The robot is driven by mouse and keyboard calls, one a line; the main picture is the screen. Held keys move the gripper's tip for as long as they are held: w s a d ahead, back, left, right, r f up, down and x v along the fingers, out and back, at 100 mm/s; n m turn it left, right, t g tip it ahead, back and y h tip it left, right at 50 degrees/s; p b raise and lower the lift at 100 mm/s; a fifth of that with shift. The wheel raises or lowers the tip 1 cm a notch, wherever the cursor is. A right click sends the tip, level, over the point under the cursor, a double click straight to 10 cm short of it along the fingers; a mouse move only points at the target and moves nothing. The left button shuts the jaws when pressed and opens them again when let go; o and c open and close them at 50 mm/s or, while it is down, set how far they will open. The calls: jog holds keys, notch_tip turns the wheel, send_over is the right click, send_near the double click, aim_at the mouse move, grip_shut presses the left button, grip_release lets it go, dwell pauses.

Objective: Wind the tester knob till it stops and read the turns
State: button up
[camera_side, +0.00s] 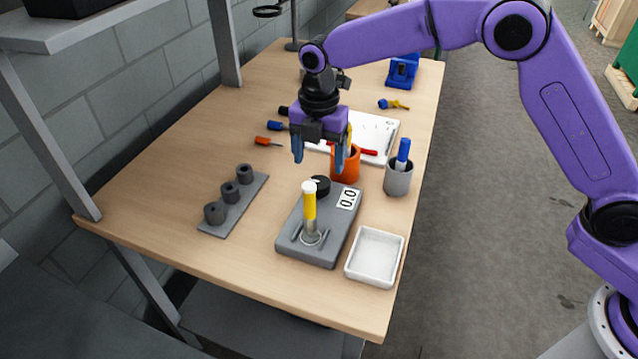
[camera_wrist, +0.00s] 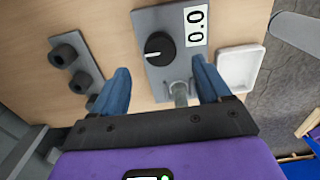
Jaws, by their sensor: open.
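The tester (camera_side: 335,225) is a grey box on the table, also in the wrist view (camera_wrist: 163,84). Its round black knob (camera_side: 321,186) carries a white mark and shows uncovered in the wrist view (camera_wrist: 159,47). Its white display (camera_side: 348,198) reads 0.0, sideways in the wrist view (camera_wrist: 196,26). A yellow, white-capped piece (camera_side: 309,205) stands upright in a metal holder at the tester's front. My gripper (camera_side: 318,157) is open and empty above the knob, its blue fingers apart; in the wrist view (camera_wrist: 161,68) the knob lies beyond the fingertips, between their lines.
A grey strip with three dark cylinders (camera_side: 230,190) lies left of the tester. A white tray (camera_side: 398,246) is at its right. An orange cup (camera_side: 345,165) and a grey cup (camera_side: 398,178) holding a blue marker stand behind. Screwdrivers (camera_side: 268,141) lie further back. The table's left front is clear.

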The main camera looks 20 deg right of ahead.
aim_at(319, 182)
jog(key=shift+f, duration=3.95)
jog(key=c, duration=1.1)
jog(key=shift+o, duration=0.2)
